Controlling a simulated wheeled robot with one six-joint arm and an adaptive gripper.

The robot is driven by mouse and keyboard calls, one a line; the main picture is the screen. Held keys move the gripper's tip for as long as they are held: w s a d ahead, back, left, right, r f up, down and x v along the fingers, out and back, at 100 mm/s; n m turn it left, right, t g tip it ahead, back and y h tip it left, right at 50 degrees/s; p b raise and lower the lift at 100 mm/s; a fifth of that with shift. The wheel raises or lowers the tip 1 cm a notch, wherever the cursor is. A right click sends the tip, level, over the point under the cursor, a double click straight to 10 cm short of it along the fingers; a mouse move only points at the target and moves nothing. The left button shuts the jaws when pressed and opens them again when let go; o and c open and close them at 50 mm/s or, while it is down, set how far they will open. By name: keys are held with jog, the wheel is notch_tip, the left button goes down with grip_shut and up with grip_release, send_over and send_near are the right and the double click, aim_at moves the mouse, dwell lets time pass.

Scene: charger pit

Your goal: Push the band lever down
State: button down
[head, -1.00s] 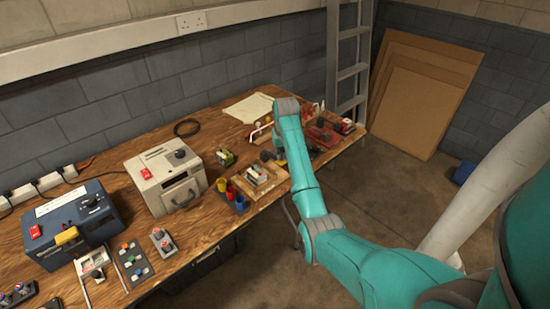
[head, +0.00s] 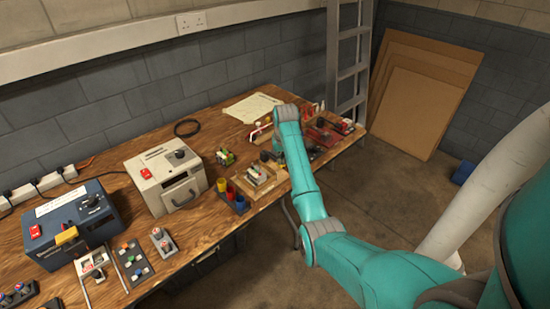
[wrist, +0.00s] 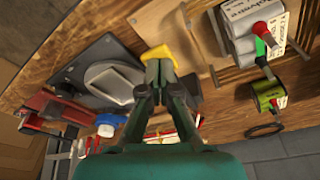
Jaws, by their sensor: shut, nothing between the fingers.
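A yellow piece (wrist: 158,56) lies right at the fingertips in the wrist view. It may be the band lever's end, but I cannot tell for sure. My gripper (wrist: 160,70) is shut and empty, with its tips at or against this piece; whether they touch it is unclear. A dark plate with a raised grey ring (wrist: 108,82) is just left of the fingers. A black block (wrist: 190,90) shows just right of them. In the head view, my arm hides the gripper and this spot.
The wooden tray (head: 258,190) with a white labelled pack (wrist: 240,38) stands close by, with a green cell (wrist: 268,97) behind it. A grey box (head: 165,180) stands further left on the bench.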

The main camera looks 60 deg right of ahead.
jog(key=shift+f, duration=1.2)
jog(key=shift+r, duration=4.2)
jog(key=shift+s, duration=0.15)
